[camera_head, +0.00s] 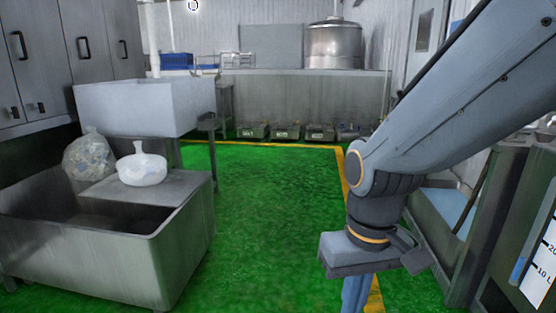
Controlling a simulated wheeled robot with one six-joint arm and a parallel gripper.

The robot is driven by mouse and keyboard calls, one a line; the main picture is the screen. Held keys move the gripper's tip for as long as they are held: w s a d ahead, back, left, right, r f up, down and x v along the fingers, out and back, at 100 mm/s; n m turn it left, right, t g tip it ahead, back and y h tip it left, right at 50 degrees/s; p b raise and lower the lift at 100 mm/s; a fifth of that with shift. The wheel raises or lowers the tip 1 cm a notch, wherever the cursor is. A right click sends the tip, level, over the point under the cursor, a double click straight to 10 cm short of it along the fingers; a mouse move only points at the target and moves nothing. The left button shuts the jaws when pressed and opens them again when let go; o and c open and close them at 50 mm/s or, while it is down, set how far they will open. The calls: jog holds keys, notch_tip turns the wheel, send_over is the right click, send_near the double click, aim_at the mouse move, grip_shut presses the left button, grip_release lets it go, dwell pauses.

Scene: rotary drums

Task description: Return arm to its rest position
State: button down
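My arm comes in from the upper right, bends at a joint in the right half of the view, and points down. My gripper (355,292) hangs below the grey wrist block, over the green floor near the yellow line. Only the upper part of its blue fingers shows; the tips are cut off by the bottom edge. I cannot tell whether it is open or shut, and I see no object at it.
A grey metal bin (105,262) stands at the left, with a white container (142,167) on its ledge and a filled clear bag (88,156). A white basin (140,106) is behind. Machinery (490,215) is close at right. Green floor (265,215) is clear between.

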jog(key=d+r+m+p, duration=0.2)
jog(key=d+r+p, duration=0.5)
jog(key=p, duration=0.5)
jog(key=shift+s+r, duration=0.3)
jog(key=shift+s, duration=0.05)
